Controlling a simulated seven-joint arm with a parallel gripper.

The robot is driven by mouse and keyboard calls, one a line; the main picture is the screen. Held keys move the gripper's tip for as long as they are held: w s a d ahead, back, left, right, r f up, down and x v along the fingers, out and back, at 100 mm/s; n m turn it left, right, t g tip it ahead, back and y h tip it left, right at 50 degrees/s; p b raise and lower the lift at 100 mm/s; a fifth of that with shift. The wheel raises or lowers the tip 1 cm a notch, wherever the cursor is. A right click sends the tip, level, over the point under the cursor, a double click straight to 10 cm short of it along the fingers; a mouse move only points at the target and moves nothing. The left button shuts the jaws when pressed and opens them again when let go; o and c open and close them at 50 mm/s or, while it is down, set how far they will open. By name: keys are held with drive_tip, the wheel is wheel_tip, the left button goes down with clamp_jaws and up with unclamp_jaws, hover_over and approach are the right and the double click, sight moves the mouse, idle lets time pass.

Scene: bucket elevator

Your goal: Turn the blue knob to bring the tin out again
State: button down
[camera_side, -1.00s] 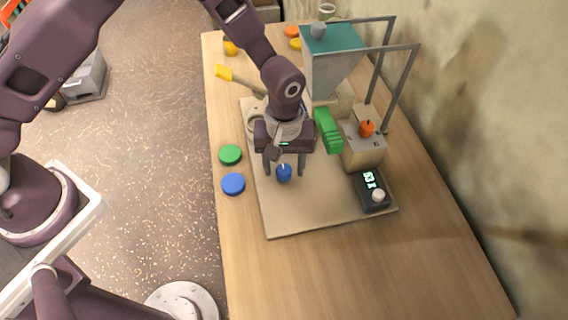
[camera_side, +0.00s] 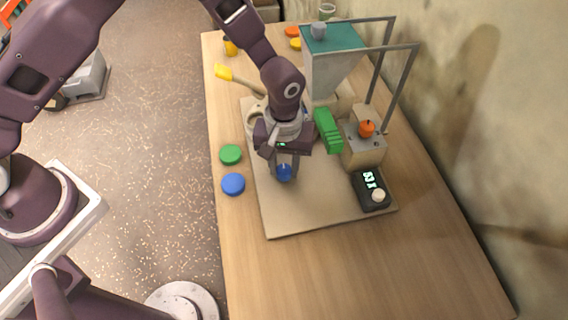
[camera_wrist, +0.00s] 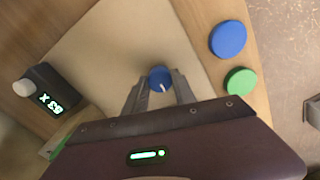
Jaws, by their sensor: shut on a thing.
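The blue knob (camera_side: 284,173) stands on the beige base board (camera_side: 312,212). My gripper (camera_side: 285,170) points down over it, with its two fingers shut on the knob's sides. In the wrist view the knob (camera_wrist: 160,78) shows between the fingertips (camera_wrist: 160,86), with a white mark line on its top. I cannot make out the tin for certain in either view. A grey cup-like piece (camera_side: 319,31) sits at the top of the teal-topped hopper (camera_side: 335,60).
A blue disc (camera_side: 233,184) and a green disc (camera_side: 230,154) lie left of the board. A green ribbed part (camera_side: 327,130), a box with an orange knob (camera_side: 366,128) and a black display (camera_side: 370,190) stand at right. The front table is clear.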

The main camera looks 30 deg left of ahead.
sight(284, 169)
drive_tip(key=m, duration=1.2)
drive_tip(key=shift+m, duration=2.1)
drive_tip(key=c, duration=1)
unclamp_jaws()
wheel_tip(284, 169, up, 7)
drive_tip(key=shift+r, duration=0.1)
